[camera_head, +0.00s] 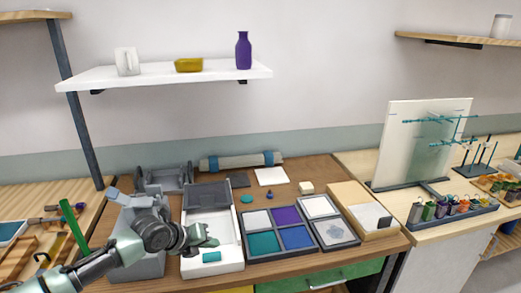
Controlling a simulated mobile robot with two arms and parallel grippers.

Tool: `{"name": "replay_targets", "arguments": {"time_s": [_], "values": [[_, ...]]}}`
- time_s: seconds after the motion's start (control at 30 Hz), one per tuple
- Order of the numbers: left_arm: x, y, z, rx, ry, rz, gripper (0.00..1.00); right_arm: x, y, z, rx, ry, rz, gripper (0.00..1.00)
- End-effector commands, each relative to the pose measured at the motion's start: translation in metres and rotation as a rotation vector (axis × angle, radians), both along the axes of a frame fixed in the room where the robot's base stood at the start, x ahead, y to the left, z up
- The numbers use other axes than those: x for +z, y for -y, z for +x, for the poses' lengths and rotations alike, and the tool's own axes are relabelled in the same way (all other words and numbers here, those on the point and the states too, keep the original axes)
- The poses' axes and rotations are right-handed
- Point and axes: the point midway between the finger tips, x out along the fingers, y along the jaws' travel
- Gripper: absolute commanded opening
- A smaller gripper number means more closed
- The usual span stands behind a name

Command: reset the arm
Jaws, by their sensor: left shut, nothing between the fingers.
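My left arm comes in from the lower left. My left gripper (211,241) is shut and empty, over the white open box (233,262) near the front of the wooden table. My wrist hides part of the grey block-like unit (148,262) to its left. A small teal piece (211,257) lies in the white box just below the gripper. I cannot tell how far above the box the fingers are. My right gripper is not in view.
A sorting tray (265,229) with purple, teal, blue and white compartments sits right of the box. A wooden box (345,195) is beyond it. A roll (240,161) lies at the back. A green rod (73,228) stands left of my arm. A white shelf (155,73) hangs above.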

Motion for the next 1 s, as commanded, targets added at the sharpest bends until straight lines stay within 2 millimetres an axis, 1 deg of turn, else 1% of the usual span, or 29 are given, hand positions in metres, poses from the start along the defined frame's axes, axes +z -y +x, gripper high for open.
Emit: {"name": "replay_targets", "arguments": {"time_s": [0.03, 0.07, 0.1, 0.13, 0.17, 0.2, 0.27, 0.3, 0.37, 0.4, 0.47, 0.5, 0.6, 0.7, 0.8, 1.0], "values": [[-0.015, 0.021, -0.017, 0.009, -0.047, -0.038, 0.0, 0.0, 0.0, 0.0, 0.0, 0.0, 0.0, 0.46], [-0.023, 0.032, -0.029, 0.026, -0.081, -0.064, 0.0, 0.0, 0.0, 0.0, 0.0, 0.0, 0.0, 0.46], [-0.035, 0.05, -0.047, 0.056, -0.134, -0.107, 0.0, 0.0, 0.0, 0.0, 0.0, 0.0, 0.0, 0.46], [-0.043, 0.063, -0.062, 0.086, -0.177, -0.143, 0.0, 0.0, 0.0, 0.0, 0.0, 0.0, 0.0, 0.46], [-0.051, 0.077, -0.079, 0.124, -0.225, -0.183, 0.0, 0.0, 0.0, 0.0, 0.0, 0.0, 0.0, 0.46], [-0.06, 0.094, -0.1, 0.184, -0.288, -0.237, 0.0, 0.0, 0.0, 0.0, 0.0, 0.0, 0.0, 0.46], [-0.068, 0.112, -0.131, 0.292, -0.378, -0.319, 0.0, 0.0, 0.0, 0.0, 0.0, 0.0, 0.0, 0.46], [-0.072, 0.12, -0.149, 0.373, -0.434, -0.374, 0.0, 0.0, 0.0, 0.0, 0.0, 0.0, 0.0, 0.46], [-0.077, 0.128, -0.176, 0.512, -0.517, -0.454, 0.0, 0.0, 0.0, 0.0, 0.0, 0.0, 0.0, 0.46], [-0.079, 0.13, -0.192, 0.614, -0.569, -0.51, 0.0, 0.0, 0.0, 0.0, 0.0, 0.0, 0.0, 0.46], [-0.082, 0.127, -0.216, 0.784, -0.642, -0.592, 0.0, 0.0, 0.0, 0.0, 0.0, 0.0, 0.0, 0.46], [-0.083, 0.122, -0.231, 0.905, -0.684, -0.646, 0.0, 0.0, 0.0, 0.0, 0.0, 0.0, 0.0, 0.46], [-0.087, 0.102, -0.264, 1.201, -0.758, -0.762, 0.0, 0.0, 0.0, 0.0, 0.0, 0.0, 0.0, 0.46], [-0.089, 0.08, -0.289, 1.445, -0.792, -0.846, 0.0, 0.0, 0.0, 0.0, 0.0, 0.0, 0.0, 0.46], [-0.091, 0.059, -0.312, 1.647, -0.803, -0.91, 0.0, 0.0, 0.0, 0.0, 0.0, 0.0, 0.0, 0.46], [-0.093, 0.021, -0.353, 1.994, -0.778, -1.007, 0.0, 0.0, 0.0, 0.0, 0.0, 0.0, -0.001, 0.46]]}}
